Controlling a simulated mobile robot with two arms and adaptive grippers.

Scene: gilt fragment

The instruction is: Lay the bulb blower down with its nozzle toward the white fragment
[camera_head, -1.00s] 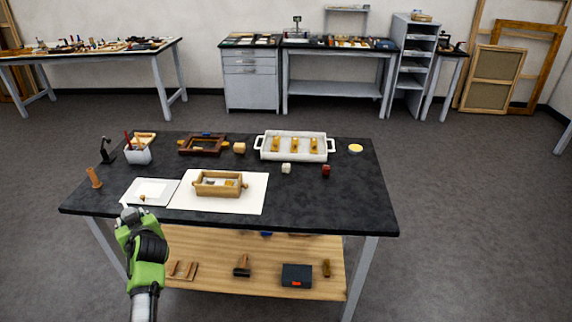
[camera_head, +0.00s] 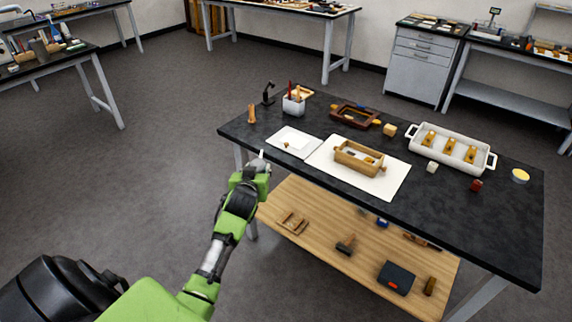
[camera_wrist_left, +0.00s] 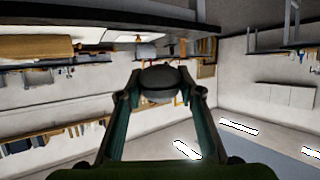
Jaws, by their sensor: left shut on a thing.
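My left gripper (camera_head: 260,170) is in front of the table's near left edge, close to a white sheet or tray (camera_head: 290,136). In the left wrist view the fingers are shut on a dark grey rounded thing (camera_wrist_left: 160,82), which looks like the bulb blower. In the head view only a small pale tip (camera_head: 262,154) shows at the gripper, so I cannot tell where its nozzle points. A small white block (camera_head: 432,166) on the table may be the white fragment, but I cannot be sure. My right gripper is not in view.
The black table (camera_head: 450,222) holds a wooden box (camera_head: 350,160) on white paper (camera_head: 395,185), a white tray (camera_head: 411,148) with gold-coloured pieces, a tool cup (camera_head: 293,106) and a wooden frame (camera_head: 345,113). The front right tabletop is bare. A wooden shelf (camera_head: 320,225) lies below.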

